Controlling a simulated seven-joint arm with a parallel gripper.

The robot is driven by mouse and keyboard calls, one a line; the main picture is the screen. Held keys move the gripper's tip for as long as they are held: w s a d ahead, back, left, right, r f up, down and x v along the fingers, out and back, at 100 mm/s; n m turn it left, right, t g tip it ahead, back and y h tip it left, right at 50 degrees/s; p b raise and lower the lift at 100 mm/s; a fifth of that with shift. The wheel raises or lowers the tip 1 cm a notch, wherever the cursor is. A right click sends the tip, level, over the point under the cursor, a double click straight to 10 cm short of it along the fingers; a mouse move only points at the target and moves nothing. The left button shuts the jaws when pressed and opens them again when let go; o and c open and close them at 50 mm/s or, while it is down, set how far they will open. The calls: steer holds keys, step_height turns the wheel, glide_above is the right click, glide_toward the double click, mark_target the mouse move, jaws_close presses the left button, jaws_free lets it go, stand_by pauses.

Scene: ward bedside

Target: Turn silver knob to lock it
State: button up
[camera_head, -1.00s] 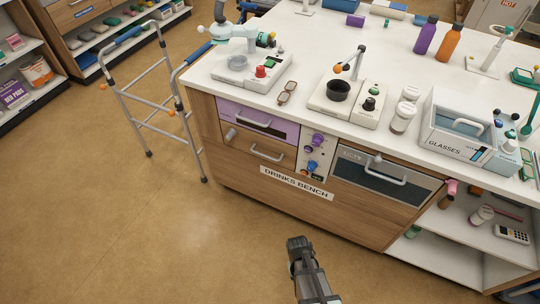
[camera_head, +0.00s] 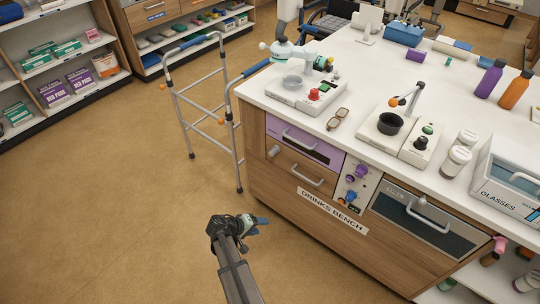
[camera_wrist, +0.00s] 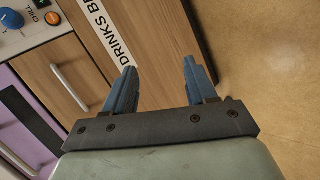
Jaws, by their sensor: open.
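A small silver knob (camera_head: 273,151) sticks out near the upper left corner of the wooden drawer (camera_head: 290,168), under the purple drawer. Its turn angle is too small to tell. My gripper (camera_head: 258,226) is open and empty, with blue fingers, in front of the bench and below and left of the drawer, apart from the knob. In the wrist view the open fingers (camera_wrist: 160,68) are spread before the wood front.
A control panel with purple (camera_head: 361,172) and blue (camera_head: 351,197) knobs is right of the drawer. The drawer handle (camera_head: 307,180) and oven handle (camera_head: 430,215) jut out. A walking frame (camera_head: 205,115) stands left of the bench. The floor in front is clear.

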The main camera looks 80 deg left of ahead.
steer(key=a+r+m+t+y, duration=0.2)
steer(key=a+r+t+y, duration=0.3)
steer(key=a, duration=0.7)
steer(key=m+g+y, duration=0.1)
steer(key=m+y, duration=0.3)
steer(key=m, duration=0.4)
glide_toward(270, 154)
steer(key=x, duration=0.9)
steer(key=shift+w+a+r, duration=0.15)
steer(key=shift+w, duration=0.15)
jaws_close()
